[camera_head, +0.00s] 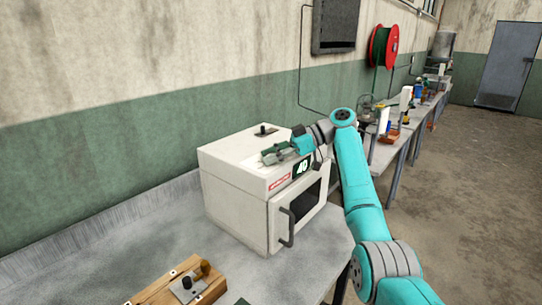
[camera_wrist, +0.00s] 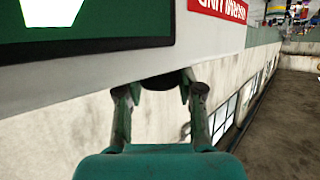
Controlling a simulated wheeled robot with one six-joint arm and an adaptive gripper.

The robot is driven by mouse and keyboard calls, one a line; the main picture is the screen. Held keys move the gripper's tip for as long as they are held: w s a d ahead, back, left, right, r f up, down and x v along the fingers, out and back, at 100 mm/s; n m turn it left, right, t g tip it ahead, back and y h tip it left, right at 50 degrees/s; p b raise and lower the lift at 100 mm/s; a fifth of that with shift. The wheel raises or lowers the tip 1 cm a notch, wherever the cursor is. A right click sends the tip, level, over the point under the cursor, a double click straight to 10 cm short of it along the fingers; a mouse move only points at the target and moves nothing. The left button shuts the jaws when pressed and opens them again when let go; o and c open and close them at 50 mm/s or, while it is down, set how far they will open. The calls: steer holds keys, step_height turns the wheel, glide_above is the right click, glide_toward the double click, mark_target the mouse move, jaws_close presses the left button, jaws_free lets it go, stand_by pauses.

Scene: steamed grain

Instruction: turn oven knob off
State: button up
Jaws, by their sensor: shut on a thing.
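The white oven (camera_head: 235,190) stands on the grey bench, with a dark display (camera_head: 302,167) reading 40 and a red label (camera_head: 279,183) on its front. My gripper (camera_head: 268,156) is over the oven's top near the front edge. In the wrist view my gripper's two fingers (camera_wrist: 160,95) are on either side of a dark round oven knob (camera_wrist: 158,82) at the panel's edge, shut on it. The knob is hidden behind the fingers in the head view. Its turn position cannot be told.
A dark fitting (camera_head: 265,130) stands on the oven's top, behind my gripper. The oven door has a dark handle (camera_head: 287,227) and appears closed. A wooden block with metal fittings (camera_head: 187,285) lies on the bench in front. Cluttered tables (camera_head: 405,130) run along the wall to the right.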

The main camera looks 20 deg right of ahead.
steer(key=o, duration=1.2)
steer(key=shift+c, duration=0.2)
steer(key=v, duration=1.2)
steer(key=shift+f, duration=0.1)
